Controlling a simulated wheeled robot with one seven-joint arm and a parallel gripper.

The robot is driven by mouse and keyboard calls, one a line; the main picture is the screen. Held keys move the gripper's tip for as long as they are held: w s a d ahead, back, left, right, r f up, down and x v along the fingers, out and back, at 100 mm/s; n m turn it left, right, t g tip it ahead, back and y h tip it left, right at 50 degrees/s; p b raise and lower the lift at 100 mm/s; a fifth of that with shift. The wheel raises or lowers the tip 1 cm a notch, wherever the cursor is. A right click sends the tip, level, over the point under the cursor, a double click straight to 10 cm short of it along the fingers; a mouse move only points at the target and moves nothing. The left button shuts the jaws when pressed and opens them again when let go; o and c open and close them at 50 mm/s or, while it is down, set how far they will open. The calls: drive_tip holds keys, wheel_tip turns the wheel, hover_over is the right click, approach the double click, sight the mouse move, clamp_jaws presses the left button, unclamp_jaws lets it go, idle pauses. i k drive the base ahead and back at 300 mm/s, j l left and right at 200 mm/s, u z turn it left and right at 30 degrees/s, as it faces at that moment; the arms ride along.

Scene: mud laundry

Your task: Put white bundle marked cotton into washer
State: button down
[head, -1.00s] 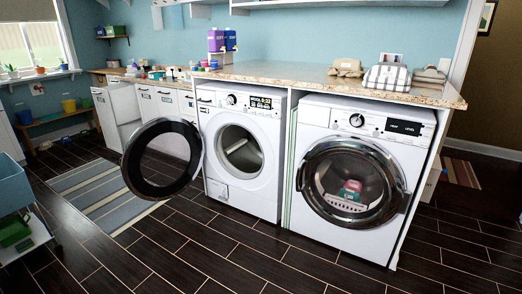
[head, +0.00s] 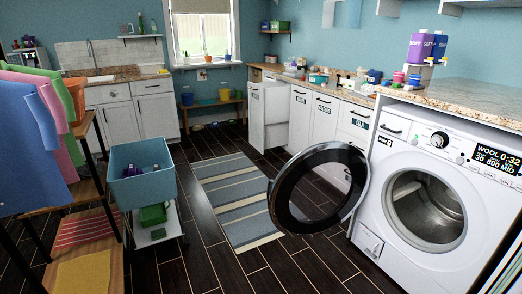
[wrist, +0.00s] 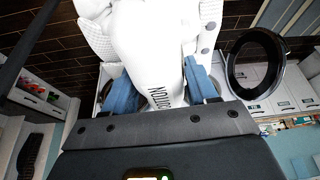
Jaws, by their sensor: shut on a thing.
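The white bundle (wrist: 148,40), with cotton lettering partly showing on its side, fills the upper middle of the wrist view. My gripper (wrist: 163,88) is shut on it, with a blue finger on each side. Neither the bundle nor my gripper shows in the head view. The white washer (head: 376,205) stands at the right of the head view under the counter. Its round door (head: 281,214) is swung open to the left, and the drum (head: 427,208) looks empty. In the wrist view the open door (wrist: 233,68) shows at right; the bundle hides much of what lies behind.
A striped rug (head: 236,200) lies on the dark floor left of the door. A blue basket (head: 143,189) on a cart and a rack of hanging clothes (head: 30,140) stand at left. Floor in front of the door looks clear.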

sight(423, 236)
drive_tip(key=i+j+u, duration=0.2)
drive_tip(key=i, duration=0.9)
drive_tip(key=i+z, duration=0.4)
drive_tip(key=i+j+z, duration=0.25)
drive_tip(key=z, duration=0.15)
drive_tip(key=i+j+z, duration=0.6)
drive_tip(key=z, duration=0.15)
